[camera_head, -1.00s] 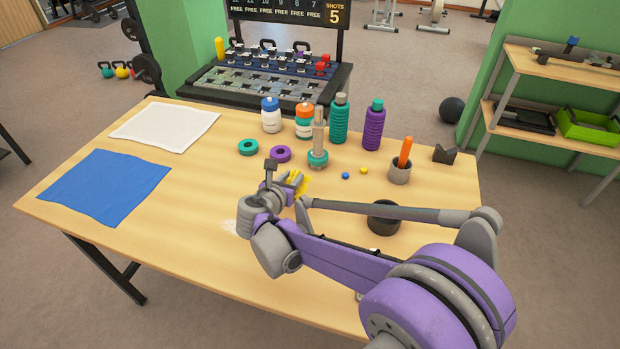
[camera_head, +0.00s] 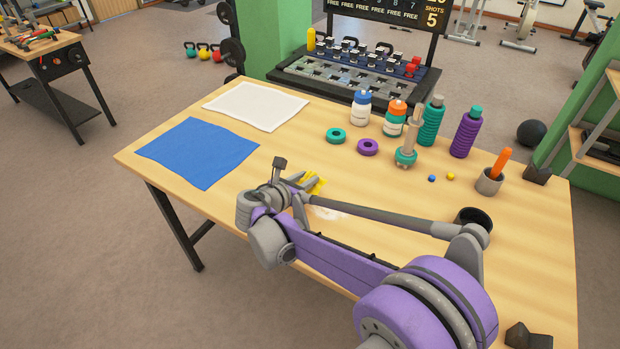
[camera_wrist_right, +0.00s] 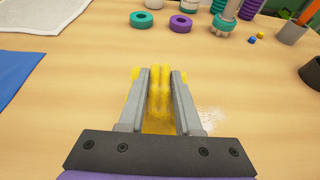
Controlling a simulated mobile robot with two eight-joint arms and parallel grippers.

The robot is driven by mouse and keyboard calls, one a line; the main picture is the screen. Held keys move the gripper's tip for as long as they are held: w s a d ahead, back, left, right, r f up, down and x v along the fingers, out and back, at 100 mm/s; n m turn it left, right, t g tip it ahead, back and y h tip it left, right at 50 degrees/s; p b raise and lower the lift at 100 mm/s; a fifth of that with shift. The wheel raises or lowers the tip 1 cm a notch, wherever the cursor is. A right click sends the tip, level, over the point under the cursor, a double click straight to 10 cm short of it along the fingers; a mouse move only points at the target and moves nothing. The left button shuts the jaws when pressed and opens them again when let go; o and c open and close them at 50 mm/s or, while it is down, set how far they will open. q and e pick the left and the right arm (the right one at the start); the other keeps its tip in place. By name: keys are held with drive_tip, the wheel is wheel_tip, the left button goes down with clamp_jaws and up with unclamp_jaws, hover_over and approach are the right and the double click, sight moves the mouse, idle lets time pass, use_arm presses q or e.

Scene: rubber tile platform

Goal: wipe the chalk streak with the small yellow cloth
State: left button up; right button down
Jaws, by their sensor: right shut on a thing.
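The small yellow cloth (camera_head: 316,185) is pinched between the fingers of my right gripper (camera_head: 308,182) over the table's middle. In the right wrist view the bunched cloth (camera_wrist_right: 158,95) fills the gap between the two grey fingers (camera_wrist_right: 158,88). I cannot tell whether it touches the table. The chalk streak (camera_head: 327,213) is a pale white smudge on the wood, just right of the gripper and partly hidden by my arm. In the wrist view the streak (camera_wrist_right: 208,118) shows beside the right finger. My left gripper is not in view.
A blue cloth (camera_head: 197,153) and a white cloth (camera_head: 256,106) lie left on the table (camera_head: 520,245). Green (camera_head: 336,135) and purple (camera_head: 368,147) rings, bottles, and a cup with an orange stick (camera_head: 489,182) stand behind. A dark bowl (camera_head: 474,217) sits right of my arm.

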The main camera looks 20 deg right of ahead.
drive_tip(key=shift+f+b, duration=1.5)
drive_tip(key=shift+f, duration=0.65)
drive_tip(key=shift+f, duration=0.2)
drive_tip(key=shift+f+b, duration=0.6)
drive_tip(key=shift+f, duration=0.1)
